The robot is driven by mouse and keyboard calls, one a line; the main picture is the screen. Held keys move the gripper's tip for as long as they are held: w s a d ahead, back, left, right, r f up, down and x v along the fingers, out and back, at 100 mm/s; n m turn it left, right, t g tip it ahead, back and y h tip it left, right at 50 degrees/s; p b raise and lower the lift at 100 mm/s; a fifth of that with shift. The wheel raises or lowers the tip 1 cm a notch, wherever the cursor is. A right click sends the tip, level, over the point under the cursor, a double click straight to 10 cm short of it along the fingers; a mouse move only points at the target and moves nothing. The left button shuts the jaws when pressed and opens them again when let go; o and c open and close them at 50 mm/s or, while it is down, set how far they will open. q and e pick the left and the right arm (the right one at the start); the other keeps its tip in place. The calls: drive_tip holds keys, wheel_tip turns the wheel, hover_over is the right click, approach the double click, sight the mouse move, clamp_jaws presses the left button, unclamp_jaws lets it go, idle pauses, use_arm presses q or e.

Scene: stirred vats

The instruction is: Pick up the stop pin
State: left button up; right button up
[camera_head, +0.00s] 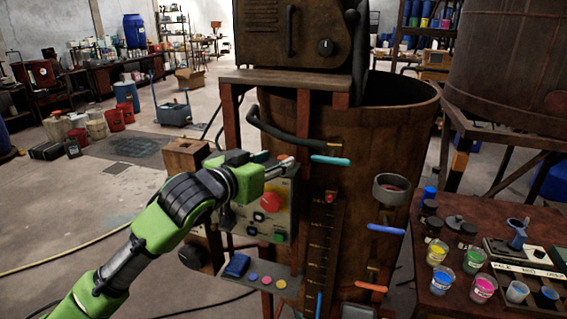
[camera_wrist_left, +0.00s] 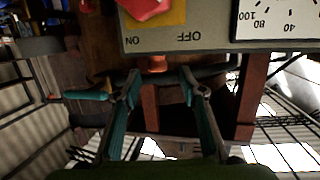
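No part is marked as the stop pin. A small orange-red piece (camera_wrist_left: 157,63) at the edge of the control box (camera_wrist_left: 215,40) is the likeliest one. It lies between and just beyond my left fingertips (camera_wrist_left: 158,82), apart from them. In the head view my left gripper (camera_head: 283,165) is at the top edge of the control box (camera_head: 280,213), above its red knob (camera_head: 269,202). Its two teal-padded fingers are spread, with nothing between them. The arm and fingers hide part of the box top in the head view. My right gripper is not in view.
The rusty vat (camera_head: 352,130) stands right behind the box. A teal bar (camera_head: 330,159), a blue bar (camera_head: 385,229) and a cup (camera_head: 391,188) stick out from it. A table with paint jars (camera_head: 437,252) is at the right. Open floor lies left.

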sight(284, 157)
use_arm(q)
drive_tip(key=p+x, duration=0.1)
drive_tip(key=x, duration=0.2)
drive_tip(key=shift+w+d+p, duration=0.15)
drive_tip(key=shift+d+p, duration=0.15)
drive_tip(key=shift+p, duration=0.05)
drive_tip(key=shift+w+d+f, duration=0.25)
drive_tip(key=shift+w+f, duration=0.05)
drive_tip(key=shift+w, duration=0.15)
drive_tip(key=c, duration=1)
